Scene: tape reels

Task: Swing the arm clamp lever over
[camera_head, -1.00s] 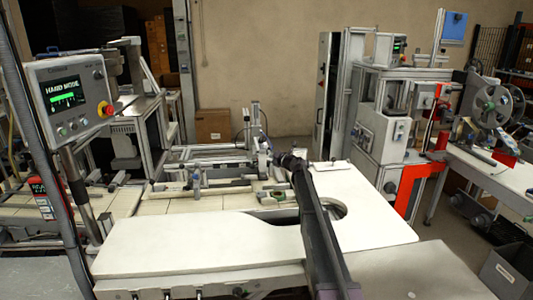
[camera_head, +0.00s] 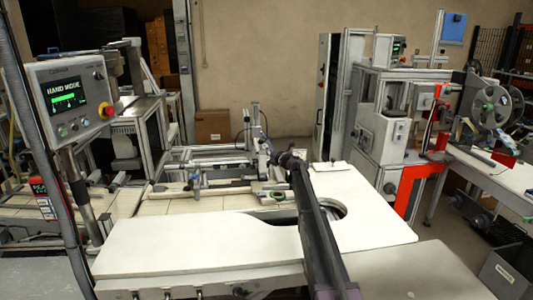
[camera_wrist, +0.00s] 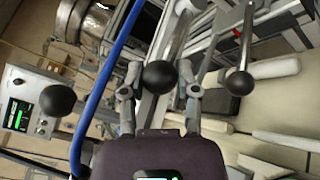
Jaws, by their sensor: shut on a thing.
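In the wrist view, my gripper (camera_wrist: 159,92) has its two grey fingers on either side of a black ball knob (camera_wrist: 160,76) and is shut on it. A second lever with a black ball (camera_wrist: 240,83) on a metal rod stands to the right, apart from my fingers. In the head view, my arm reaches over the white table to the clamp frame; the jaws and the held knob are too small to make out there.
A blue hose (camera_wrist: 103,85) curves past my gripper at left in the wrist view, with another black ball (camera_wrist: 57,100) beyond it. A control panel (camera_head: 70,98) stands at left in the head view. The white tabletop (camera_head: 190,240) is mostly clear.

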